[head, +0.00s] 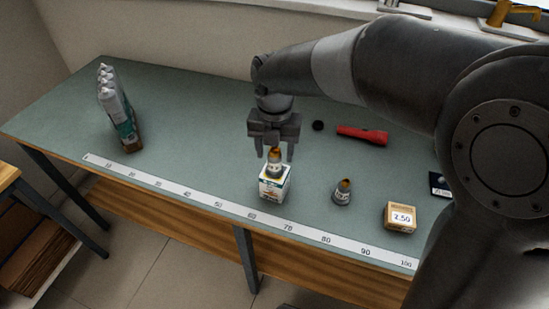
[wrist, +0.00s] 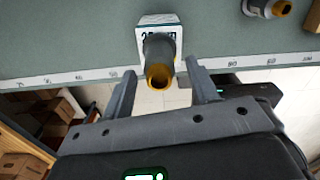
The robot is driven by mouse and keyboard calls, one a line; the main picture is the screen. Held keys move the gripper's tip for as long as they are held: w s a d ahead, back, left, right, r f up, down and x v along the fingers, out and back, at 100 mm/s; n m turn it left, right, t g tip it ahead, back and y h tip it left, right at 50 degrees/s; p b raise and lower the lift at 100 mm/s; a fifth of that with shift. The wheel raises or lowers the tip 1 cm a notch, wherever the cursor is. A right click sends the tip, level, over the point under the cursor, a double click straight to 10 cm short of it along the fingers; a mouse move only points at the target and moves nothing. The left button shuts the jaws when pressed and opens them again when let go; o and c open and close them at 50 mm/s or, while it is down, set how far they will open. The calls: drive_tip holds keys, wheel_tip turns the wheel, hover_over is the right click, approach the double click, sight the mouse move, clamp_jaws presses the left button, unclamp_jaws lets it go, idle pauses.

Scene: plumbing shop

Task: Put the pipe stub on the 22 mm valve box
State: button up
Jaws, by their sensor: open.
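A pipe stub (head: 274,163), grey with an orange-brown open end, stands upright on top of a small white valve box (head: 274,186) near the table's front edge. My gripper (head: 275,157) is open just above the box, with its fingers on either side of the stub's upper end. In the wrist view the stub (wrist: 158,55) shows between and slightly beyond the fingertips, with clear space on both sides. The box (wrist: 150,20) is behind it, its printed label partly hidden and not fully readable. A second, similar stub (head: 342,192) stands on the table to the right.
A cardboard box marked 2.50 (head: 400,217) and a dark small box (head: 439,184) are at the right. A red flashlight (head: 363,134) and black cap (head: 318,125) lie behind. Tubes (head: 117,110) stand at the left. A ruler strip (head: 200,196) runs along the front; the left-middle tabletop is clear.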

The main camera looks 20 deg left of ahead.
wheel_tip(320, 180, up, 8)
drive_tip(key=shift+r, duration=0.25)
drive_tip(key=shift+d, duration=0.25)
drive_tip(key=s+d+r+m+t, duration=0.2)
drive_tip(key=d+r+m+t, duration=0.1)
drive_tip(key=d+m, duration=1.5)
drive_tip(key=s+d+f+m+t, duration=0.1)
drive_tip(key=s+d+m, duration=0.3)
drive_tip(key=m, duration=0.6)
drive_tip(key=s+d+f+m+t, duration=0.1)
drive_tip(key=s+d+m, duration=0.4)
drive_tip(key=d+m, duration=0.4)
drive_tip(key=shift+d+f+m+t, duration=0.25)
drive_tip(key=shift+f+m+t, duration=0.05)
drive_tip(key=shift+f+m, duration=0.1)
